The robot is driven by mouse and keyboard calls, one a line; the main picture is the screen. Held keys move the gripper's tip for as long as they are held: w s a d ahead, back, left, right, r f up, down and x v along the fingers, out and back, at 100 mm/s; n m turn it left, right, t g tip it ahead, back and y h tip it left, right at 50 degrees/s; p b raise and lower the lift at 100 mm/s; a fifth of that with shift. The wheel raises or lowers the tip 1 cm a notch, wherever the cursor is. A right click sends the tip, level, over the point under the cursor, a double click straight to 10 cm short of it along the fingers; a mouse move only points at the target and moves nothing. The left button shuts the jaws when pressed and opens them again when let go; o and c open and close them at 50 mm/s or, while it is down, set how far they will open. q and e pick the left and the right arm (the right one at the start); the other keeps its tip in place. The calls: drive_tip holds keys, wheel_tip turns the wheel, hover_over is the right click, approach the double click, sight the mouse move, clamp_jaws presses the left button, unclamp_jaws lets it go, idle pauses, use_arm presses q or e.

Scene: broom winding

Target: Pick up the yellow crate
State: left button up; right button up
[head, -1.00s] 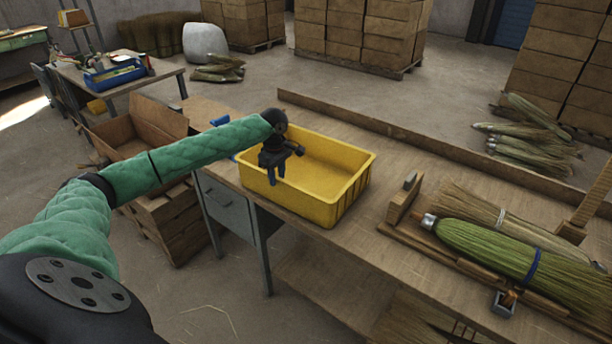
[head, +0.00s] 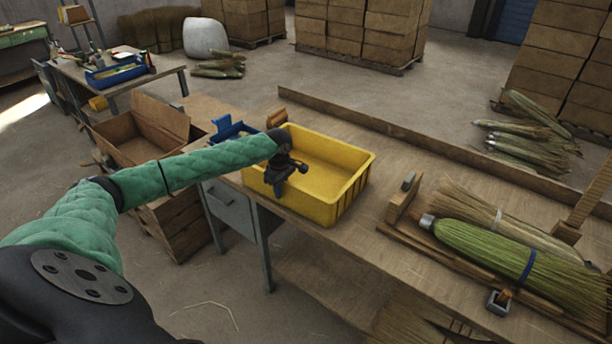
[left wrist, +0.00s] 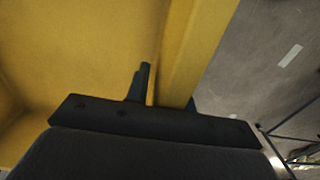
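The yellow crate (head: 318,210) stands upright on the wooden workbench and looks empty. My left gripper (head: 288,180) is at the crate's near left wall, with its fingers apart. In the left wrist view my left gripper (left wrist: 167,95) straddles the rim of the yellow crate (left wrist: 188,60). One finger is inside the crate and the other is outside, mostly hidden behind the rim. A small gap seems to show beside the inner finger. My right gripper is not in view.
The workbench (head: 400,255) carries a green broom (head: 485,248) and a wooden block (head: 402,198) to the crate's right. A blue holder (head: 230,130) is behind the crate at left. An open cardboard box (head: 135,145) stands left of the bench.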

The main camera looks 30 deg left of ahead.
use_arm(q)
clamp_jaws()
drive_tip(key=shift+r, duration=0.1)
idle(1.1)
